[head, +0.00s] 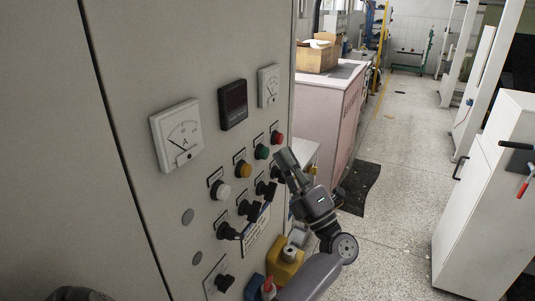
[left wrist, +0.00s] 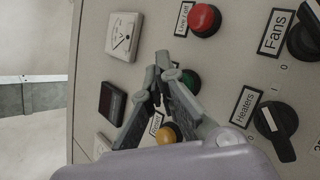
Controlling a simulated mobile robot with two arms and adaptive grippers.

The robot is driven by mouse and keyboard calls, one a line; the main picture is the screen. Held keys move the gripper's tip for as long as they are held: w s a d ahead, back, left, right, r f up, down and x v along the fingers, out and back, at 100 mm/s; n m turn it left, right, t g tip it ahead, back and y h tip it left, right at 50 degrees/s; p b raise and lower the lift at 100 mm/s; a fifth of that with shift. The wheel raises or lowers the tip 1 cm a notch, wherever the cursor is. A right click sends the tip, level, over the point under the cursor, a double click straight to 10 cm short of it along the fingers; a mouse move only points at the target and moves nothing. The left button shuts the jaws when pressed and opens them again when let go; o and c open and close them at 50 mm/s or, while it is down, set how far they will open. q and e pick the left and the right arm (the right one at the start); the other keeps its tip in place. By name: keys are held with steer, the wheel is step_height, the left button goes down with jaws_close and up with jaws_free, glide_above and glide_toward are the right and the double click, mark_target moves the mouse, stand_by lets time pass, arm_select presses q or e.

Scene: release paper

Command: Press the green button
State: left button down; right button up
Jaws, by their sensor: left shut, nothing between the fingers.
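The green button (head: 262,152) is on the grey control panel, between the yellow button (head: 243,170) and the red button (head: 277,138). My left gripper (head: 284,158) is shut and empty, just to the right of the green button in the head view. In the left wrist view the green button (left wrist: 191,80) shows partly behind a finger of my left gripper (left wrist: 164,62). The red button (left wrist: 205,20) is above it and the yellow button (left wrist: 168,134) below. I cannot tell whether the fingertips touch the panel. My right gripper is not in view.
Black rotary switches (head: 251,210) line the panel below the buttons, and one labelled Heaters (left wrist: 276,122) is close to the gripper. Meters (head: 177,135) sit above. A yellow box (head: 285,268) is below. Open floor (head: 405,150) lies to the right.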

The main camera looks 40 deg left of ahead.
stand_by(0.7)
arm_select(q)
steer(key=shift+s+a, duration=0.1)
steer(key=shift+a, duration=0.3)
steer(key=shift+s+a, duration=0.15)
steer(key=shift+a, duration=0.35)
stand_by(0.7)
steer(key=shift+d, duration=0.1)
steer(key=shift+w+d+b, duration=0.2)
steer(key=shift+d+b, duration=0.3)
steer(key=shift+d, duration=0.25)
steer(key=shift+d, duration=0.1)
steer(key=shift+w+d+b, duration=0.2)
steer(key=shift+d+b, duration=0.15)
steer(key=shift+d, duration=0.45)
steer(key=shift+w+d+b, duration=0.2)
steer(key=shift+d+b, duration=0.1)
steer(key=shift+d, duration=0.45)
steer(key=shift+w+d+b, duration=0.2)
steer(key=shift+d+b, duration=0.15)
steer(key=shift+d, duration=0.45)
